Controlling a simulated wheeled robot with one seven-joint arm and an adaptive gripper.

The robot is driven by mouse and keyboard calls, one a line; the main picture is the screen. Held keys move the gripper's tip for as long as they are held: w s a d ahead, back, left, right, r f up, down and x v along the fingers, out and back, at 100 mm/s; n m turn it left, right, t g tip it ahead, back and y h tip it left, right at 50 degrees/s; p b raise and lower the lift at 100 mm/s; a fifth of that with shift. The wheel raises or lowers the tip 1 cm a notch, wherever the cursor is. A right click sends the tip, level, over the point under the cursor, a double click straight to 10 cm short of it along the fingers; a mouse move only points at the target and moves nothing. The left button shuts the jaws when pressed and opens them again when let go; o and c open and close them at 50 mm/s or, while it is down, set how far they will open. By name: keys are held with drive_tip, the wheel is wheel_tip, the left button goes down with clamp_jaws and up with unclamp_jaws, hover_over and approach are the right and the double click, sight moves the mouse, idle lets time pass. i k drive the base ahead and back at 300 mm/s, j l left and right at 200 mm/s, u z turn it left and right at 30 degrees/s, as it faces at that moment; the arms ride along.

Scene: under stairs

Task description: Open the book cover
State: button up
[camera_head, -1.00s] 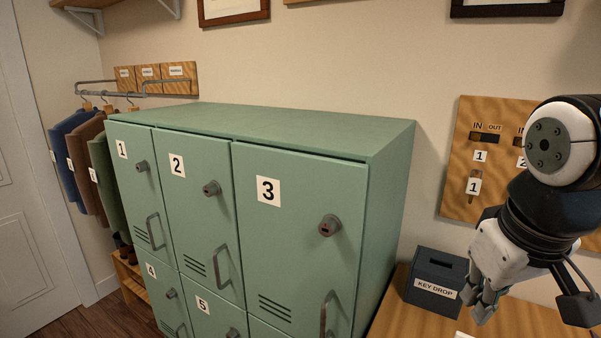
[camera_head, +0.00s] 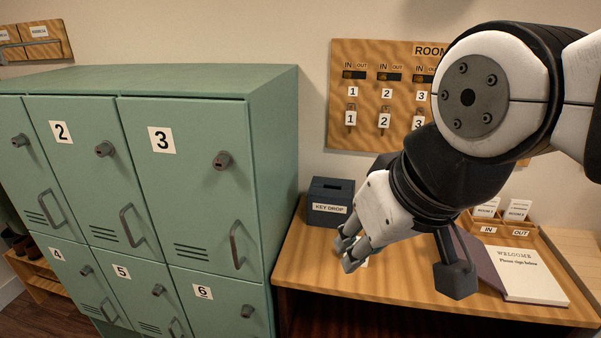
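The book (camera_head: 523,277) lies on the wooden desk at the right. My gripper (camera_head: 348,254) is left of the book, in front of the key drop box, pointing down and left. Its two fingers look apart, with nothing seen between them. It does not appear to touch the book.
Green lockers (camera_head: 190,200) stand at the left. The key drop box (camera_head: 329,201) sits at the desk's back left. An in/out card holder (camera_head: 508,224) stands behind the book. A key board (camera_head: 345,130) hangs on the wall. The desk's (camera_head: 310,265) front left is mostly clear.

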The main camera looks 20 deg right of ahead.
sight(486, 272)
drive_tip(key=k+z, duration=0.15)
drive_tip(key=z, duration=1.45)
